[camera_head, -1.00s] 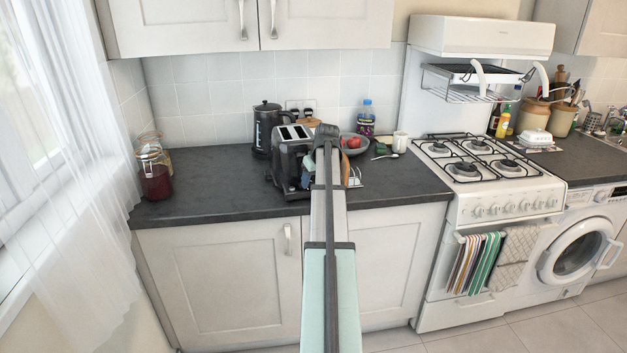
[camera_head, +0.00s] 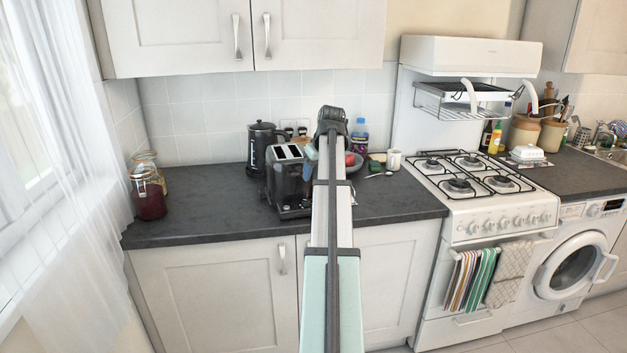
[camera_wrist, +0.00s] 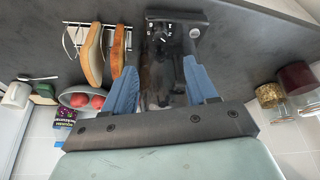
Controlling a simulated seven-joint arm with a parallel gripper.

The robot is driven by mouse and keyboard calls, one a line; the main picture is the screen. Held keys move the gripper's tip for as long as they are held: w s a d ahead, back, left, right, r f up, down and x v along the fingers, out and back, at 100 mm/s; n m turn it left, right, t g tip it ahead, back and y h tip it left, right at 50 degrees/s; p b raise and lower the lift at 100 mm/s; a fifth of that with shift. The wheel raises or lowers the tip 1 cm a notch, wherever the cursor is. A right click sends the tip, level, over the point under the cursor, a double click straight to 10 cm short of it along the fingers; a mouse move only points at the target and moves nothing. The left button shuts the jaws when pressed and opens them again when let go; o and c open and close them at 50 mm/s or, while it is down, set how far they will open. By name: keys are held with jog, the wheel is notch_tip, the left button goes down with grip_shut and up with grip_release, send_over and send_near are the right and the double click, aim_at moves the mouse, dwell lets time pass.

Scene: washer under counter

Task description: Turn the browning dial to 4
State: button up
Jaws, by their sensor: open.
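A black toaster (camera_head: 287,185) with two top slots stands on the dark counter. In the wrist view the toaster (camera_wrist: 165,65) shows between my gripper's two blue fingers. A small dark dial (camera_wrist: 164,29) with white marks around it shows on its front panel, beyond the fingertips; its setting is too small to read. A round silver knob or button (camera_wrist: 195,32) sits beside it. My gripper (camera_wrist: 160,66) is open and empty, its fingers apart to either side of the toaster's body in the picture; contact cannot be told. In the head view my arm hides most of the gripper.
A rack with bread slices (camera_wrist: 93,55) and a bowl of red fruit (camera_wrist: 80,99) stand close beside the toaster. A black kettle (camera_head: 262,148) is behind it. Glass jars (camera_head: 148,193) stand at the left. Counter between jars and toaster is clear.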

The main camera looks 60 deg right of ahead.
aim_at(307, 200)
jog(key=shift+s+r, duration=0.15)
jog(key=shift+r, duration=0.2)
jog(key=s+d+y, duration=0.1)
jog(key=d, duration=0.6)
jog(key=w+a+f+n, duration=0.1)
jog(key=w+f+n, duration=0.1)
jog(key=f+n, duration=0.1)
jog(key=w+a+f+n+y, duration=0.1)
jog(key=w+a+f+n, duration=0.1)
jog(key=f, duration=0.3)
jog(key=w+a+f+n+y, duration=0.1)
jog(key=w+f+n, duration=0.1)
jog(key=f+n, duration=0.2)
jog(key=shift+a+f, duration=0.2)
jog(key=shift+f, duration=0.2)
dwell(0.4)
jog(key=c, duration=1.1)
